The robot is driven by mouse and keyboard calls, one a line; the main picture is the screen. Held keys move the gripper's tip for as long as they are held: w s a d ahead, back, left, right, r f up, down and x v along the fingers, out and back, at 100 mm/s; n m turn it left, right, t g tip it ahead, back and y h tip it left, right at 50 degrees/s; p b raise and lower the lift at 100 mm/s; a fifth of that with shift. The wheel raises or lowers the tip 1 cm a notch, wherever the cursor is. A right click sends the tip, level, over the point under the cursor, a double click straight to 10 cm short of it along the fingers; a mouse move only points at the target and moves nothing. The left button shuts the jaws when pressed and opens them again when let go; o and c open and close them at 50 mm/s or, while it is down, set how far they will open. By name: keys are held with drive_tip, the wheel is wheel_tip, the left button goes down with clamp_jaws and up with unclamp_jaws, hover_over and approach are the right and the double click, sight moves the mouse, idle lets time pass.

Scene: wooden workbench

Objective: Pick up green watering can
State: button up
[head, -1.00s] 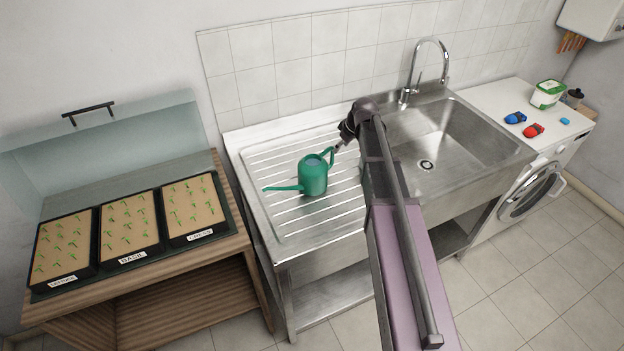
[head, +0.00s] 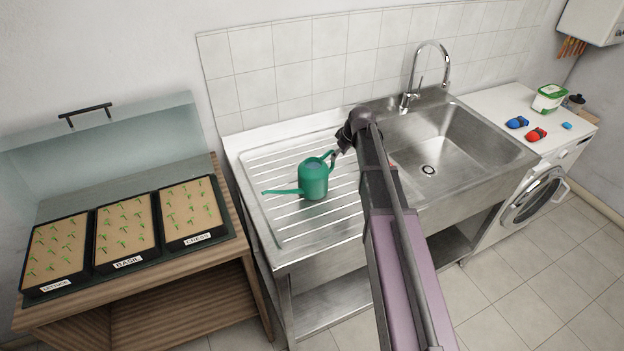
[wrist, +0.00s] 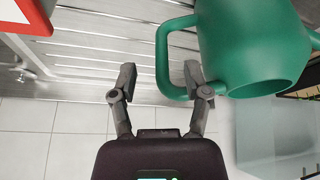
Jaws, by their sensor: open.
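The green watering can (head: 313,179) stands upright on the ribbed steel drainboard, its spout pointing left and its handle toward my gripper on the right. In the wrist view the can (wrist: 245,40) fills the upper right. My gripper (head: 337,153) is beside the handle in the head view, its fingers partly hidden by my arm. In the wrist view my gripper (wrist: 160,75) is open, and the outer edge of the handle loop shows between the two fingers. The right finger overlaps the loop's opening. Neither finger is clamped on the handle.
A sink basin (head: 445,140) with a tall faucet (head: 412,85) is to the right. Seedling trays (head: 125,235) stand on a wooden bench at left. A white washing machine (head: 510,100) with small items is far right.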

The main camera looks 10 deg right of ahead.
drive_tip(key=shift+b+x, duration=2.1)
drive_tip(key=shift+x, duration=0.4)
drive_tip(key=shift+a, duration=0.1)
drive_tip(key=shift+c, duration=0.2)
clamp_jaws()
